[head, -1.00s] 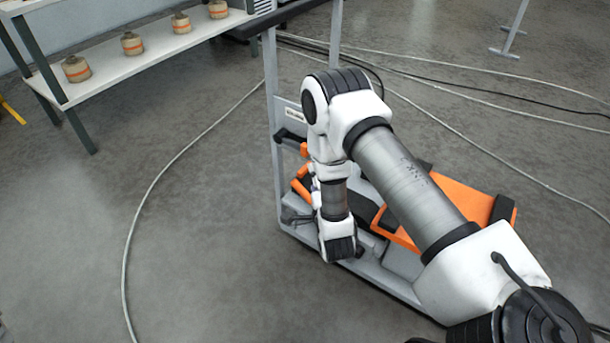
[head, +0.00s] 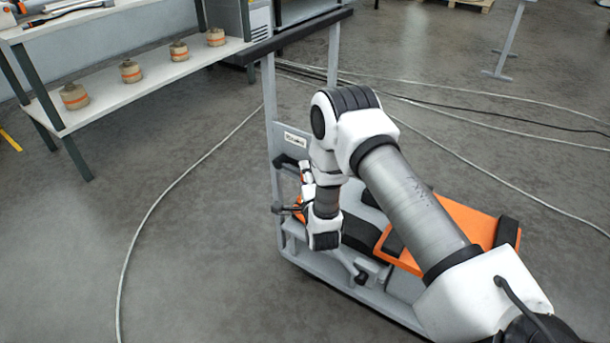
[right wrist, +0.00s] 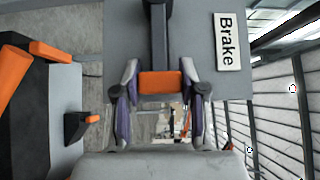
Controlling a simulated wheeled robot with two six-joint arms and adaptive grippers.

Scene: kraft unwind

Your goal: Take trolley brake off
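The trolley (head: 274,130) is a grey upright frame with a low base. In the right wrist view a plate marked "Brake" (right wrist: 228,42) is on its grey panel (right wrist: 205,50). Beside the plate is the brake lever (right wrist: 159,35), a dark bar with an orange grip (right wrist: 160,86). My right gripper (right wrist: 160,75) has one finger on each side of the orange grip. Both fingers appear to touch it, so it looks shut on it. In the head view my right arm and wrist hide most of the lever and gripper. My left gripper is not in view.
An orange and black unit (head: 455,225) lies on the trolley base, right of my arm. A shelf (head: 120,82) with several tan cans stands at the back left. Cables (head: 150,210) run over the floor. The floor at the left is otherwise clear.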

